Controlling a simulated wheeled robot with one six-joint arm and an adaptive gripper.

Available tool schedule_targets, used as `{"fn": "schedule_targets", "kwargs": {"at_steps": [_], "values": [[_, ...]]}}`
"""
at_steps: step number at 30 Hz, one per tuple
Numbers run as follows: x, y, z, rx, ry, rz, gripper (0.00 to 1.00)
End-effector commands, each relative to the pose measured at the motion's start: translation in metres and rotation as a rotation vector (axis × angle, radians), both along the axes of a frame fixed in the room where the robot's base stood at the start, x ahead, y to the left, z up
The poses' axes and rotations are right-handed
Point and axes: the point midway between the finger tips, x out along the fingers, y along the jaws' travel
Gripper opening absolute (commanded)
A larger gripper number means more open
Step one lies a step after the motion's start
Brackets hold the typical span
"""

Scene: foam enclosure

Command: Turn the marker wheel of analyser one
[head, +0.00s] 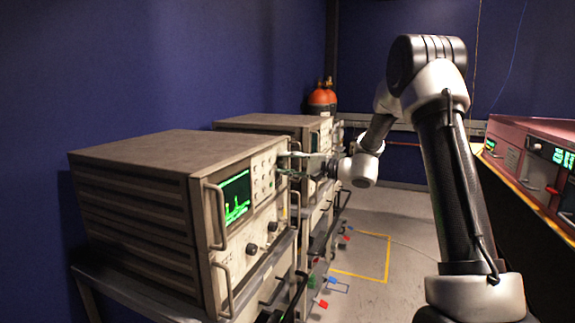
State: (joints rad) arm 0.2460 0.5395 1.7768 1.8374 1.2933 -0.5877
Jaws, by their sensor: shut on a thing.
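The nearer analyser (135,175) is a beige box on a dark stand at the left. Its front panel faces right, with a lit green screen (236,198) showing a trace, small buttons and dark knobs (252,249). My gripper (284,164) reaches in from the right to the upper far part of this panel. Its fingers are closed at the panel, seemingly around the marker wheel. The wheel itself is hidden by the fingers and the steep angle. No label showing the analyser's number is readable.
A second analyser (262,123) stands just behind. Metal handles (216,215) project from the near panel. Orange-topped cylinders (322,98) stand at the back. A red-topped console (540,132) lines the right.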

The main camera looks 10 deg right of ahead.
Motion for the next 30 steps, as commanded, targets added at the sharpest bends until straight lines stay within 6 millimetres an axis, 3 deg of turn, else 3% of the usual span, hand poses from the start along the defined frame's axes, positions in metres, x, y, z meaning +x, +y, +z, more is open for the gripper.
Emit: {"fn": "schedule_targets", "kwargs": {"at_steps": [2,3,6,17,30], "values": [[0.000,0.000,-0.001,-0.001,0.002,0.000,0.11],[0.000,0.000,-0.001,-0.001,0.002,0.000,0.42],[0.000,0.000,-0.001,-0.001,0.002,0.000,0.56],[-0.002,-0.004,0.000,0.000,0.001,-0.001,0.56],[-0.052,-0.074,0.000,-0.001,0.002,-0.003,0.56]]}}
